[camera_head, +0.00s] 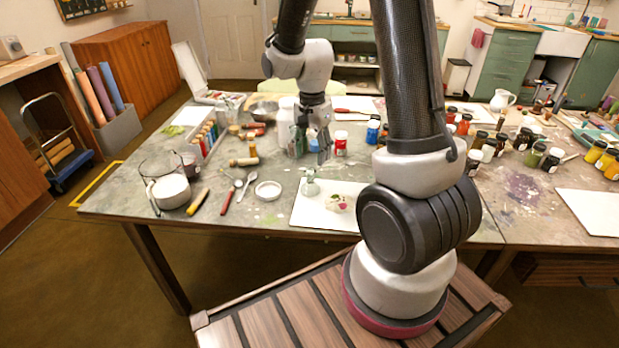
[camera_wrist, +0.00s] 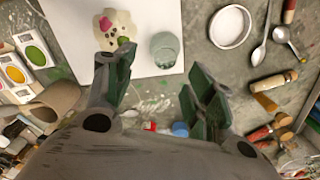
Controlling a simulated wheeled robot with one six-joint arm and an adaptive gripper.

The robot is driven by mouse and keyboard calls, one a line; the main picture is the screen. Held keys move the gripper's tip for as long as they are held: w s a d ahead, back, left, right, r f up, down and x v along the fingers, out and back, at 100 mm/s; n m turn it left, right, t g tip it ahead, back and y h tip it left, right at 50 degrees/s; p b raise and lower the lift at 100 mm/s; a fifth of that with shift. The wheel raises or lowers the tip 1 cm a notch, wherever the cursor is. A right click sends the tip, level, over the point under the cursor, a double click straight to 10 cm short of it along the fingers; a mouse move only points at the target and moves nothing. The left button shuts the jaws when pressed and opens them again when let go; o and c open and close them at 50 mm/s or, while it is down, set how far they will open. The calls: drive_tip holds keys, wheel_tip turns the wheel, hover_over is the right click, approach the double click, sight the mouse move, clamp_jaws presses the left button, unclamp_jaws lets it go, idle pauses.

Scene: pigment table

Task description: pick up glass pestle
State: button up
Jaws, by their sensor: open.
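The glass pestle (camera_head: 310,187) is a small pale green, see-through piece. In the wrist view the pestle (camera_wrist: 164,48) is seen from above at the sheet's edge. My gripper (camera_head: 322,150) hangs above the table, higher than the pestle and apart from it. In the wrist view my gripper (camera_wrist: 162,88) has its green-padded fingers spread with nothing between them. The pestle lies just beyond the fingertips in that view.
A patch of paint (camera_head: 338,202) lies beside the pestle. A white dish (camera_head: 268,190), a spoon (camera_head: 246,184) and a red-handled tool (camera_head: 231,197) lie to the left. A red jar (camera_head: 341,144) and blue jar (camera_head: 373,131) stand behind. A glass beaker (camera_head: 165,185) stands far left.

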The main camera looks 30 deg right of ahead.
sight(310, 170)
drive_tip(key=shift+w+m, duration=0.3)
drive_tip(key=shift+m, duration=0.5)
drive_tip(key=shift+f, duration=0.25)
drive_tip(key=f, duration=0.7)
drive_tip(key=shift+s+a+f, duration=0.1)
drive_tip(key=shift+a+f, duration=0.05)
drive_tip(key=shift+a, duration=0.1)
clamp_jaws()
wheel_tip(310, 170, up, 10)
drive_tip(key=shift+r, duration=0.1)
